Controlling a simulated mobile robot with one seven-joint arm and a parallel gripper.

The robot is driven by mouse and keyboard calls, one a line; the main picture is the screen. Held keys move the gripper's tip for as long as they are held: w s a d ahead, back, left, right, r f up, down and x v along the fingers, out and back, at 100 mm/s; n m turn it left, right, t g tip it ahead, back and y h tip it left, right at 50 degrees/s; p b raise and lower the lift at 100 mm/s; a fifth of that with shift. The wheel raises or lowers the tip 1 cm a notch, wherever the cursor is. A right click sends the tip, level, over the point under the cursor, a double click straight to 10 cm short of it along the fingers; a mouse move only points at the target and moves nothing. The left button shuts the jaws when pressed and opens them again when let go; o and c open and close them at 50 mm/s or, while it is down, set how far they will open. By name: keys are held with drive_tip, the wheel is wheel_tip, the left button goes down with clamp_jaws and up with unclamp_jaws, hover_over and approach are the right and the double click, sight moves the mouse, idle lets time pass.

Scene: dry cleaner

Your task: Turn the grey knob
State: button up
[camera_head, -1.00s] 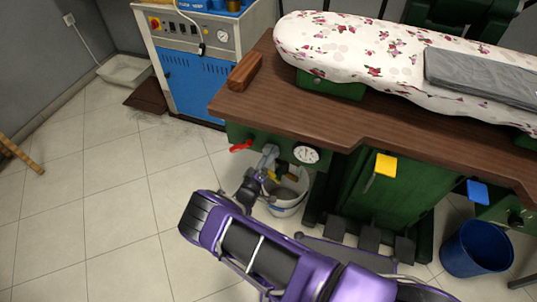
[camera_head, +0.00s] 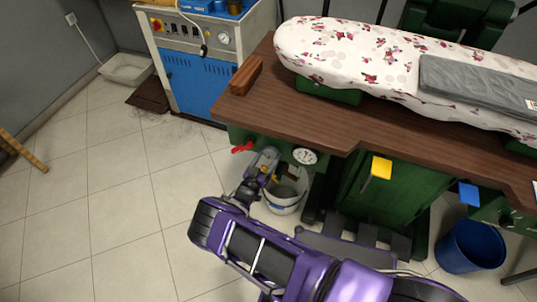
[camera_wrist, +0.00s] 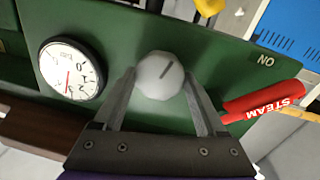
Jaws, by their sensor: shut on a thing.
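The grey knob (camera_wrist: 160,76) is round and pale, with a dark slanted line on its face. It sits on the green panel (camera_wrist: 215,65) in the wrist view. My gripper (camera_wrist: 160,82) is shut on the knob, with one finger on each side of it. In the head view my gripper (camera_head: 268,160) is at the panel under the table's front edge, and it hides the knob there.
A round dial gauge (camera_wrist: 72,70) is left of the knob, and a red handle marked STEAM (camera_wrist: 265,101) is right of it. A white bucket (camera_head: 285,195) stands below. The wooden tabletop (camera_head: 300,115) overhangs the panel.

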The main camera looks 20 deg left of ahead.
drive_tip(key=shift+r+m, duration=0.1)
drive_tip(key=shift+m, duration=0.5)
drive_tip(key=shift+m+p, duration=0.3)
drive_tip(key=shift+p, duration=0.05)
drive_tip(key=o, duration=1.3)
drive_tip(key=s+a, duration=0.1)
drive_tip(key=s, duration=0.4)
drive_tip(key=s+a+p, duration=0.1)
drive_tip(key=s, duration=0.5)
drive_tip(key=s+a, duration=0.1)
drive_tip(key=s, duration=0.5)
drive_tip(key=shift+s+p, duration=0.15)
drive_tip(key=shift+p, duration=0.25)
